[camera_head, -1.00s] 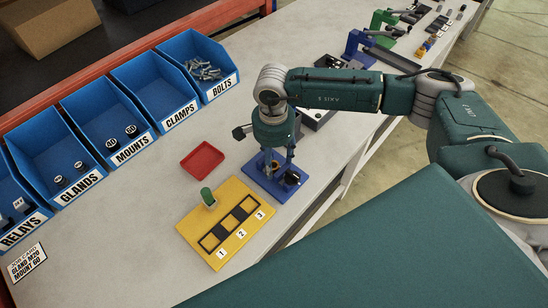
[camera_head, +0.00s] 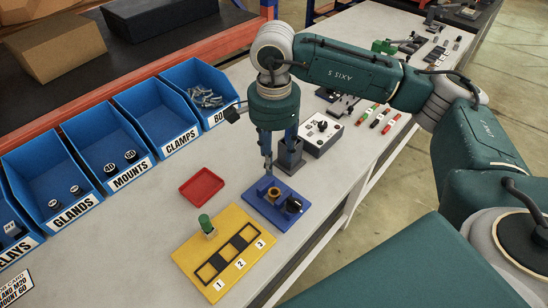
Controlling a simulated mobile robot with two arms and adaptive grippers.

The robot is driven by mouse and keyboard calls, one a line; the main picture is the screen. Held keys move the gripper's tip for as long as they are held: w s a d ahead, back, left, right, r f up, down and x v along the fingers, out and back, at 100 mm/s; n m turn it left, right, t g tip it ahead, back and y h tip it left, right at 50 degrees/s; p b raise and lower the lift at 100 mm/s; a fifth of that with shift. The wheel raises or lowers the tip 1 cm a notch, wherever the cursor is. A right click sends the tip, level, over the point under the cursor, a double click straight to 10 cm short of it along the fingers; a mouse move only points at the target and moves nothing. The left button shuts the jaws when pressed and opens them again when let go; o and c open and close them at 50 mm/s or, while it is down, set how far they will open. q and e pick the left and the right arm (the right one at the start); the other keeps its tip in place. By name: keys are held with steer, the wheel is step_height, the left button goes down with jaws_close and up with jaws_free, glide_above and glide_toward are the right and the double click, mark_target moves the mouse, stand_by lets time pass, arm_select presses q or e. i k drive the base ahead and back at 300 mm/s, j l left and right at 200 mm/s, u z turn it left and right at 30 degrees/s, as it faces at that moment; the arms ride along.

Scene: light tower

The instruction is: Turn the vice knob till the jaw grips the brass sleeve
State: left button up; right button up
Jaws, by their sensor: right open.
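The vice is a blue plate (camera_head: 262,210) on the bench, with a black knob (camera_head: 293,204) on its right side. The brass sleeve (camera_head: 273,193) stands upright in it, left of the knob. The gap between jaw and sleeve is too small to judge. My right gripper (camera_head: 267,168) is open and points down above and behind the vice, apart from the knob and the sleeve. Its fingers are seen nearly edge-on. My left gripper is not in view.
A yellow board (camera_head: 190,256) with numbered slots and a green-topped part (camera_head: 206,224) lies in front of the vice. A red tray (camera_head: 202,187) lies to its left. Blue bins (camera_head: 122,135) line the back. A grey box with a dial (camera_head: 322,134) stands behind.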

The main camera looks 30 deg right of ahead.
mark_target(293, 206)
steer(key=z, duration=0.9)
